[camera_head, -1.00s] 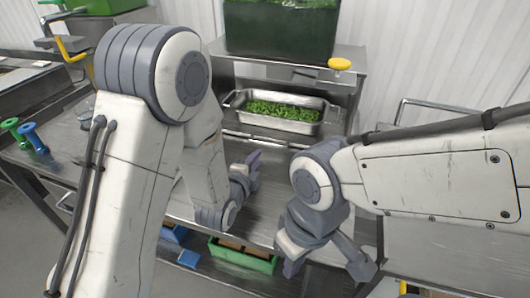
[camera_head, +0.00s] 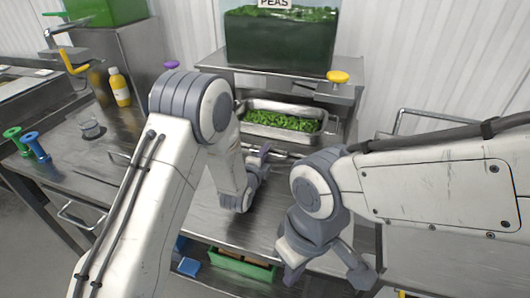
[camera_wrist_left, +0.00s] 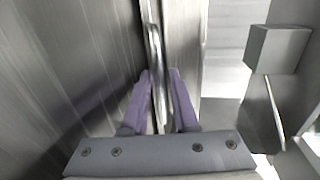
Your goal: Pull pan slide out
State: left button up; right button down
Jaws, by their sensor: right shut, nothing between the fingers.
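A metal pan (camera_head: 318,132) full of green peas sits under the steel stand, on the pan slide (camera_head: 285,142). My left gripper (camera_head: 263,153) has purple fingers and is just in front of the slide's front edge. In the left wrist view my left gripper (camera_wrist_left: 160,73) is open, with a gap between the fingertips. A thin metal bar (camera_wrist_left: 155,45), which looks like the slide's handle, runs between the fingertips; I see no clear grip on it. My right gripper (camera_head: 292,273) is low in front of the counter, shut and empty, partly hidden by its own wrist.
A dark green peas bin (camera_head: 280,45) stands on the stand above the pan, with a yellow knob (camera_head: 338,77) at right. The counter (camera_head: 215,218) before the slide is mostly clear.

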pick_arm(q)
grip_shut()
dwell(1.4)
